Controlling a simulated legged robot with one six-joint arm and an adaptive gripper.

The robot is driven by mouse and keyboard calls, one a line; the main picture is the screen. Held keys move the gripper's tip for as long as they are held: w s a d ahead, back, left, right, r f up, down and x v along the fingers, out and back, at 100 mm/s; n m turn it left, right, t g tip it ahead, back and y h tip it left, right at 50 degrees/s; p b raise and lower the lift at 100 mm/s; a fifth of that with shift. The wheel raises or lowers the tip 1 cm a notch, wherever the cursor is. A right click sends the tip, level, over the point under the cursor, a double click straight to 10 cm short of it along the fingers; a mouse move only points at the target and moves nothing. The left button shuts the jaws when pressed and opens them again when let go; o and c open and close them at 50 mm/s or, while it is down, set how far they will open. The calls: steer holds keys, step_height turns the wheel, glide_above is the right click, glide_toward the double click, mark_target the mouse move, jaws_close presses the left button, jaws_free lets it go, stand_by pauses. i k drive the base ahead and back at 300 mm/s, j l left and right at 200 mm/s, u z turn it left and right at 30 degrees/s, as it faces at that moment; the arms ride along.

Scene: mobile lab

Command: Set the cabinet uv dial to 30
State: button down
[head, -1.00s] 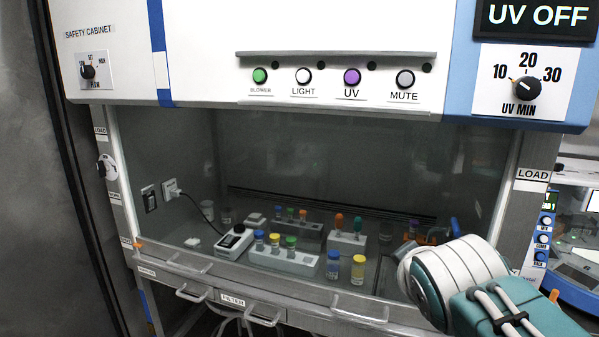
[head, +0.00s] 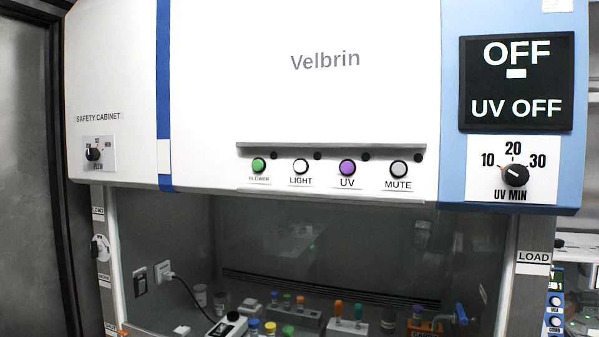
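The UV MIN dial (head: 515,175) is a black round knob on a white plate at the right of the cabinet front. Its plate carries the marks 10, 20 and 30. The knob's pale pointer line leans toward the upper left, on the 10 side. The display (head: 516,83) above it reads OFF and UV OFF. My gripper is not in this view.
Green, white, purple and grey buttons (head: 347,167) sit in a row left of the dial. A FLOW knob (head: 93,154) is at the far left. Capped vials and racks (head: 295,315) stand inside behind the glass. The space before the panel looks clear.

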mark_target(514, 175)
steer(key=k+l+u, duration=0.35)
steer(key=k+l, duration=0.4)
